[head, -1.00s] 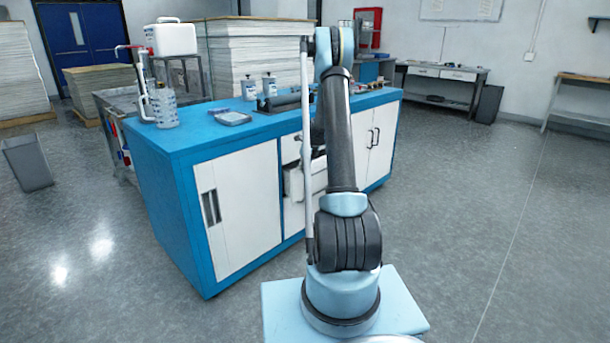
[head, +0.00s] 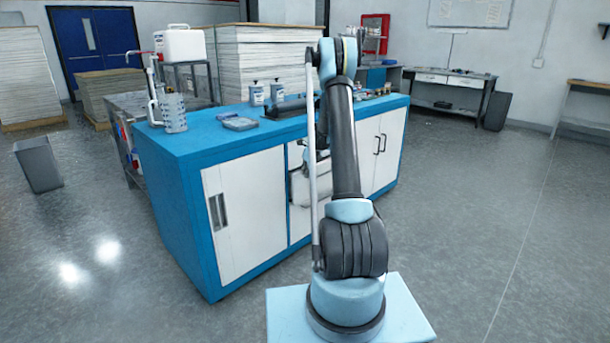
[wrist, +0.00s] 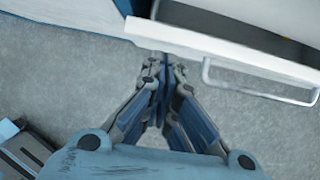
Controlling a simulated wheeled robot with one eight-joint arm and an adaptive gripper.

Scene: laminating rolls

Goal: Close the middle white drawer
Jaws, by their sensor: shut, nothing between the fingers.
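The middle white drawer (head: 299,187) is in the blue cabinet's front in the head view, partly hidden behind my arm. It stands out from the cabinet. In the wrist view its white front panel (wrist: 220,48) crosses the top, with a pale bar handle (wrist: 255,90) at right and the open drawer inside behind it. My gripper (wrist: 163,66) is shut and empty. Its fingertips are close to the panel's lower edge, left of the handle; I cannot tell whether they touch.
The blue cabinet (head: 172,210) has white doors on both sides of the drawers. Bottles (head: 257,95), a clear jug (head: 173,112) and a roller stand on its top. A grey bin (head: 38,165) is at far left. The floor on the right is clear.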

